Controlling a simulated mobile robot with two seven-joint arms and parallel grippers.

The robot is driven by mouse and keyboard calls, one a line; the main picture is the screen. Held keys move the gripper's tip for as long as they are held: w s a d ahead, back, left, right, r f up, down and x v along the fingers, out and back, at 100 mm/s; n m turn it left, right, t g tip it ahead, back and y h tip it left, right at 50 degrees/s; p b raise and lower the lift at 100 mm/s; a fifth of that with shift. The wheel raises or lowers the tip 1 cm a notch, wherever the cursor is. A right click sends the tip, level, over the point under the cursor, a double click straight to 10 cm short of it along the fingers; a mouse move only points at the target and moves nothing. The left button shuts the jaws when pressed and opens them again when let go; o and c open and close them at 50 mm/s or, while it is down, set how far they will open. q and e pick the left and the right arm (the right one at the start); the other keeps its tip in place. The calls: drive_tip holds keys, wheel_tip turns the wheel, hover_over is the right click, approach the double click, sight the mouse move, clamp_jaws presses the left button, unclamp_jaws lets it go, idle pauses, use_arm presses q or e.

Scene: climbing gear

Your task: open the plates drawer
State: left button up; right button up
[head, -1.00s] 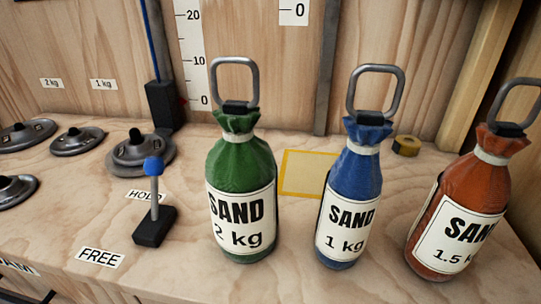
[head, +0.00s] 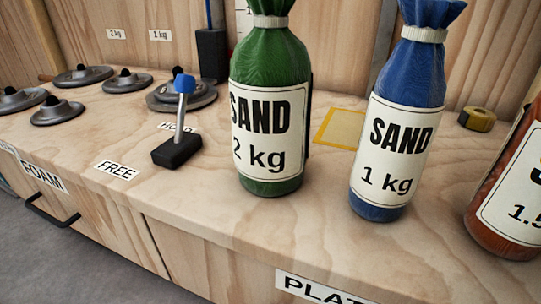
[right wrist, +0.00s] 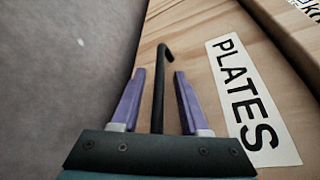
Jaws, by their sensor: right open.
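The plates drawer front (head: 245,278) is at the bottom of the head view, below the bench top, with its label (head: 318,288) cut off by the frame edge. In the right wrist view the PLATES label (right wrist: 248,98) sits right of my right gripper (right wrist: 157,85). The gripper's two purple fingers are open. The drawer's dark bar handle (right wrist: 160,88) runs between the fingers, with room on both sides. I cannot tell whether the fingers reach around it in depth. The drawer looks shut, as far as its front shows. My left gripper is in neither view.
Green (head: 270,110), blue (head: 400,125) and orange (head: 512,195) sand bags stand near the bench's front edge. A blue-knobbed lever (head: 180,120) and several metal plates (head: 128,80) are left of them. The foam drawer handle (head: 48,212) juts out at left.

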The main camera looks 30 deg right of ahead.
drive_tip(key=shift+w+a, duration=0.2)
drive_tip(key=shift+w, duration=0.25)
clamp_jaws()
idle(1.1)
